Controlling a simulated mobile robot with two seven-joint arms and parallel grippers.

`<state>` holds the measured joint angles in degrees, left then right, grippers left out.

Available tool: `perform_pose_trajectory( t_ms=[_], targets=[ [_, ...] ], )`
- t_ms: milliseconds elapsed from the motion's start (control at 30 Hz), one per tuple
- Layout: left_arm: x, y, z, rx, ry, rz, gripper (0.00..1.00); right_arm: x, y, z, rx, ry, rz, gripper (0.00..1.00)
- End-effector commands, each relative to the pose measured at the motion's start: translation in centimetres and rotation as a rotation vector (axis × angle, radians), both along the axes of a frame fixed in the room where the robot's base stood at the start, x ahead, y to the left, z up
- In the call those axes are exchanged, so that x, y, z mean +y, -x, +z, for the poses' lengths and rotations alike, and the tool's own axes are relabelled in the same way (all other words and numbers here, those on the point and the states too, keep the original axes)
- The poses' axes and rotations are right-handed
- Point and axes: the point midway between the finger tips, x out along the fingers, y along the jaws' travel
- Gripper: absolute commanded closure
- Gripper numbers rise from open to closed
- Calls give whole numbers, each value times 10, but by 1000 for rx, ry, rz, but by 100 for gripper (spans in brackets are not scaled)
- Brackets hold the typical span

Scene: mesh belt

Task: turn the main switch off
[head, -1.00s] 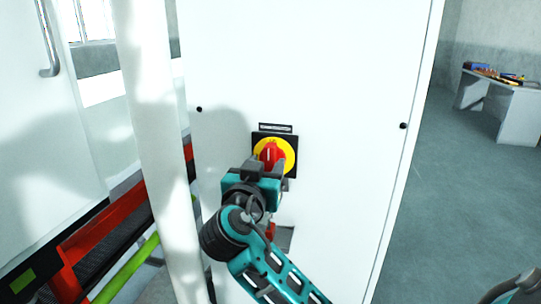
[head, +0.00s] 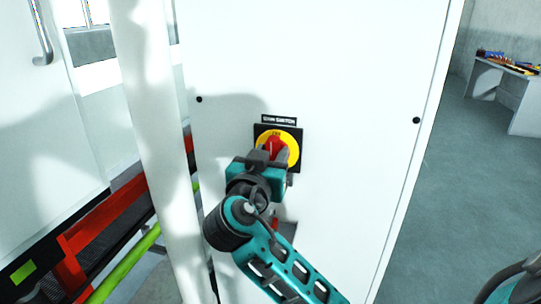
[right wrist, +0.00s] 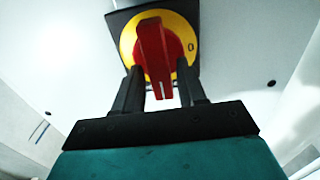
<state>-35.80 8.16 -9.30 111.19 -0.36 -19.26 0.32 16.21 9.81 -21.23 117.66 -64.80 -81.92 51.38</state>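The main switch is a red rotary handle (head: 271,146) on a yellow disc (head: 291,142) with a black square plate, set in a white cabinet front. In the head view its white mark stands about upright, near the ON lettering at the top. The handle also shows in the right wrist view (right wrist: 158,55), with a 0 at the right of the yellow disc. My right gripper (head: 272,158) is at the switch from below. In the right wrist view its two fingers (right wrist: 161,78) stand apart, one on each side of the handle, with a gap visible. My left gripper is not in view.
The white cabinet (head: 340,60) fills the middle, with a MAIN SWITCH label (head: 279,120) above the plate. A white post (head: 150,110) stands close at its left, with red and green rails behind.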

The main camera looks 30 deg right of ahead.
Motion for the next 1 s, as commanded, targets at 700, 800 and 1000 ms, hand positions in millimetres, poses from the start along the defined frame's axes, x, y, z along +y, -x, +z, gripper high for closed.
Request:
perform_pose_trajectory(
  t_ms=[700,800,1000],
  targets=[
    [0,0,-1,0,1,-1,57,0,0,0,12,10,-2,100],
    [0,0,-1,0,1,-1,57,0,0,0,34,29,-2,100],
    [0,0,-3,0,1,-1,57,1,-2,0,122,102,-2,100]
  ],
)
